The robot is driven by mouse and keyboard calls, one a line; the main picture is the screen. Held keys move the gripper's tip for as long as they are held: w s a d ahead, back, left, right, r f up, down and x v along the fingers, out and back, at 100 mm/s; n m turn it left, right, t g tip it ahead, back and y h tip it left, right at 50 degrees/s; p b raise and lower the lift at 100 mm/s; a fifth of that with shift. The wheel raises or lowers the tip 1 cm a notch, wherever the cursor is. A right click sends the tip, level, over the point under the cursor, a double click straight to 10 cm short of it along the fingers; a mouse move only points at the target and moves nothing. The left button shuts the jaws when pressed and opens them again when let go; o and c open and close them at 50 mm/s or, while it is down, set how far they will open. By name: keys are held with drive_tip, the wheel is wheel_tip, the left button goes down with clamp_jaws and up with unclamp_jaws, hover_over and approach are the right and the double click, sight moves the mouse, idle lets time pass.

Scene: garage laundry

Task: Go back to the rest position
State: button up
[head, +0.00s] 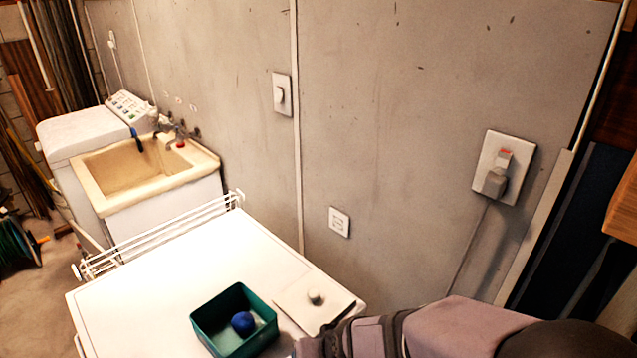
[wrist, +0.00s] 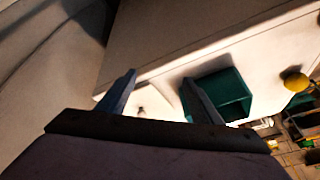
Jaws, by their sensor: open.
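My gripper (wrist: 160,92) is open in the wrist view, its two blue-grey fingers spread apart with nothing seen held between them. In the head view my arm comes in from the bottom right, and my gripper's fingertips cannot be made out there. A green open box (head: 204,327) stands on the white table (head: 150,275), with a blue ball (head: 243,322) inside it.
A white wire rack (head: 160,236) runs along the table's far left edge. A utility sink (head: 140,190) and a white washing machine (head: 85,130) stand beyond it. The grey wall (head: 390,130) carries sockets. A yellow round thing (wrist: 296,81) shows at right in the wrist view.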

drive_tip(key=s+d+g+h, duration=0.1)
drive_tip(key=s+d+g, duration=0.1)
drive_tip(key=s+d, duration=0.3)
drive_tip(key=s+d+m+g+h, duration=0.1)
drive_tip(key=s+d, duration=0.3)
drive_tip(key=d, duration=0.6)
drive_tip(key=shift+s+f+m+g+h, duration=0.15)
drive_tip(key=shift+s+m+g+h, duration=0.2)
drive_tip(key=shift+g, duration=0.55)
